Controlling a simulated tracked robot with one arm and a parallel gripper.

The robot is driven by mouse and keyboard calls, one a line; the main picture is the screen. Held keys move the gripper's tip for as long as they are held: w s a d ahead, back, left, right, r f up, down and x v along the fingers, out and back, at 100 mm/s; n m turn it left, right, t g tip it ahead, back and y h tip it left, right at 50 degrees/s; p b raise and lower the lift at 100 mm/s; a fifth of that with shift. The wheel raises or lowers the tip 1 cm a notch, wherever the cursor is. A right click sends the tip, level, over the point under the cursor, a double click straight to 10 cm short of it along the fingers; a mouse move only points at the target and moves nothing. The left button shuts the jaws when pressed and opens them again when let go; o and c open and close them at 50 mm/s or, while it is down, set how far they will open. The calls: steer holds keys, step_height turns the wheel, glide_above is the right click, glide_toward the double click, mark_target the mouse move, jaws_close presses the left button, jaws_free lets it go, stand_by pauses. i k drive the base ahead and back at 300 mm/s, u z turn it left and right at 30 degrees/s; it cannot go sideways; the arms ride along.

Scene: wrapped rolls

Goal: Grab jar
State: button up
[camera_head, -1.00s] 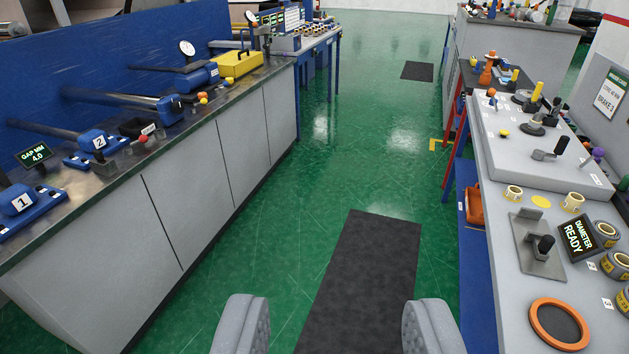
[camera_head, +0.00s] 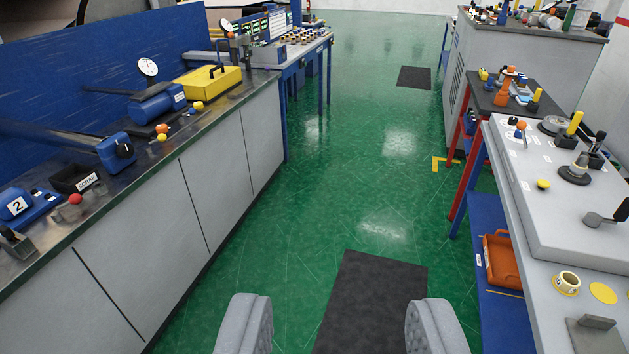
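My gripper (camera_head: 340,330) is open and empty at the bottom of the view. Its two grey padded fingers are wide apart over the floor, with the dark mat seen between them. I cannot make out a jar for certain in this view.
A long grey cabinet bench (camera_head: 150,225) with blue tools lines the left. The right bench (camera_head: 550,215) carries levers and knobs; an orange tray (camera_head: 500,262) sits on its blue lower shelf. The green floor aisle (camera_head: 350,180) between is clear, with a black mat (camera_head: 370,300).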

mark_target(261, 73)
steer(key=i, duration=6.45)
steer(key=u, duration=2.35)
